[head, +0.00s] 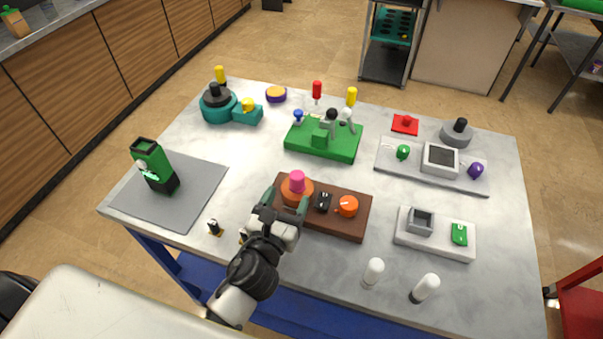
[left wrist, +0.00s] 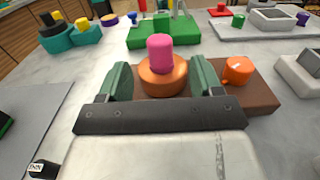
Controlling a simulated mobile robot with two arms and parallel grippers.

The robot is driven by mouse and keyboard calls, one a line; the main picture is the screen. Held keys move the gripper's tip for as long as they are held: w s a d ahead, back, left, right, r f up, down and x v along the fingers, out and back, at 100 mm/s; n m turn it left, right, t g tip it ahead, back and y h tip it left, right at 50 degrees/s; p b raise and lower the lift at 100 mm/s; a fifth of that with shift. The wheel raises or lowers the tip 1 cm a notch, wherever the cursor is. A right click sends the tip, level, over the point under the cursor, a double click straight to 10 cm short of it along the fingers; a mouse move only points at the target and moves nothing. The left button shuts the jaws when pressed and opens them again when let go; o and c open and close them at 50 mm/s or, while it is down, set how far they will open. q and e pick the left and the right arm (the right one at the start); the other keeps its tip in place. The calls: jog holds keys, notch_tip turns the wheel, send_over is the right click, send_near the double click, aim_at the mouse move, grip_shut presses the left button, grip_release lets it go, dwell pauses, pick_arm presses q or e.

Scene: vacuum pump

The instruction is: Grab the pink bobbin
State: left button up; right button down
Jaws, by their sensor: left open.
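The pink bobbin (head: 297,180) is a small upright cylinder on top of a round orange base (head: 291,194), which sits at the left end of a brown block (head: 336,222). My left gripper (head: 287,198) is open, with its green fingers on either side of the orange base. In the left wrist view the bobbin (left wrist: 160,54) stands between and beyond the two fingertips (left wrist: 163,82), with its top above them. I cannot tell whether the fingers touch the base. My right gripper is not in view.
An orange knob (head: 346,206) and a black part (head: 323,202) share the brown block. A green block with levers (head: 323,141) stands behind. A grey mat (head: 190,205) with a green device (head: 153,163) lies left. White cylinders (head: 373,271) stand in front.

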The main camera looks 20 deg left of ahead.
aim_at(300, 172)
pick_arm(q)
jog(key=w, duration=0.3)
jog(key=shift+r+p, duration=0.3)
jog(key=shift+w+f, duration=0.1)
jog(key=shift+w, duration=0.15)
jog(key=w+p, duration=0.1)
jog(key=w, duration=0.3)
jog(key=shift+w+d+f, duration=0.1)
jog(key=shift+w+f, duration=0.05)
jog(key=shift+w, duration=0.1)
jog(key=shift+w+f, duration=0.1)
jog(key=shift+w, duration=0.3)
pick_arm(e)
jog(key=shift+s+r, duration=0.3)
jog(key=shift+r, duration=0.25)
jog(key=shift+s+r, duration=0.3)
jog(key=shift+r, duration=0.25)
pick_arm(q)
jog(key=c, duration=1)
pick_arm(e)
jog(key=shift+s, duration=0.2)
